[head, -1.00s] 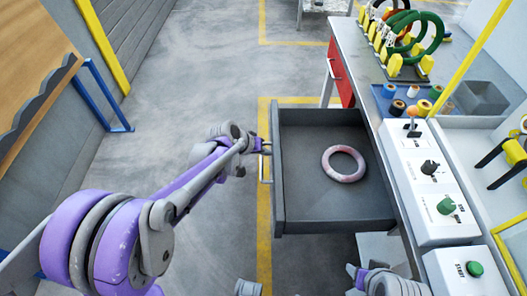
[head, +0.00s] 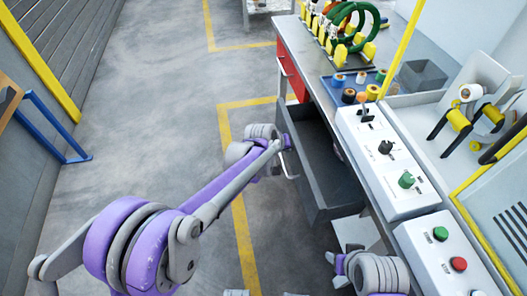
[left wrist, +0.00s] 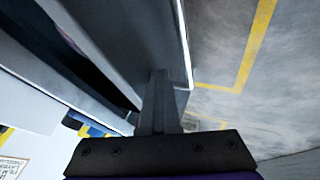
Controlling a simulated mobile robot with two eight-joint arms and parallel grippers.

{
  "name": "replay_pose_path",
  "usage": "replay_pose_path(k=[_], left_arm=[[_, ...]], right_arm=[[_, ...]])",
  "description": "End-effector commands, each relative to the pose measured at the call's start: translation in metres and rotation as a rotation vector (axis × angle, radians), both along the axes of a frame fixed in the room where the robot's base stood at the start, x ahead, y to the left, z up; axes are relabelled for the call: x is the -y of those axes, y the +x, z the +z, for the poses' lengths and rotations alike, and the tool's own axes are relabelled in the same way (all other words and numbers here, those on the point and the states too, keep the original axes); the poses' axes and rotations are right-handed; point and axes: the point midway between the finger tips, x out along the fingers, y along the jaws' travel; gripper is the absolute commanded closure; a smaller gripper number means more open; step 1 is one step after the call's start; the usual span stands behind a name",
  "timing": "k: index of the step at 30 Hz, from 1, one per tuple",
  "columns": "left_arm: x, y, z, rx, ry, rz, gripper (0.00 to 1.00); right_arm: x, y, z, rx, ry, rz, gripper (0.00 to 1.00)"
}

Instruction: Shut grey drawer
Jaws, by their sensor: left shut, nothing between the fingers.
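The grey drawer (head: 330,180) under the workbench is partly open in the head view, its outer part sticking out to the left. A light handle (head: 289,172) shows at its front. My left gripper (head: 285,142) is shut and empty, with its tip at the drawer's front near the far corner. In the left wrist view the shut fingers (left wrist: 160,100) are against or very close to the drawer's front panel (left wrist: 130,40); contact is hard to tell. My right gripper (head: 333,262) is at the bottom of the head view, apart from the drawer, its jaws unclear.
The workbench (head: 300,60) carries green coils on yellow stands (head: 350,35), a blue tray (head: 345,85) of spools and a white control box (head: 385,160). A red drawer (head: 292,75) is farther back. The floor left of the drawer is clear.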

Motion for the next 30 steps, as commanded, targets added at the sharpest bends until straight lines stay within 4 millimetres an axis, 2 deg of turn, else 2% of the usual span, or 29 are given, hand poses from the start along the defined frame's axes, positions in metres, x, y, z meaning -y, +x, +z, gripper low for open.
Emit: replay_pose_path(k=[1,3,12,19,30], left_arm=[[0.015,0.004,0.001,0.001,-0.001,-0.005,1.00],[0.031,0.008,0.001,0.001,-0.001,-0.004,1.00],[0.079,0.022,0.000,0.001,-0.001,-0.002,1.00],[0.093,0.027,0.000,0.000,0.000,0.000,1.00],[0.095,0.028,0.000,0.000,0.000,0.000,1.00]], right_arm=[[0.000,0.000,0.001,0.000,0.000,0.000,0.43],[0.000,0.000,0.003,0.001,0.000,0.000,0.43],[0.000,0.000,0.007,0.002,0.000,0.000,0.43],[0.000,0.000,0.008,0.003,0.000,0.000,0.43],[0.000,-0.001,0.008,0.003,0.000,0.000,0.43]])
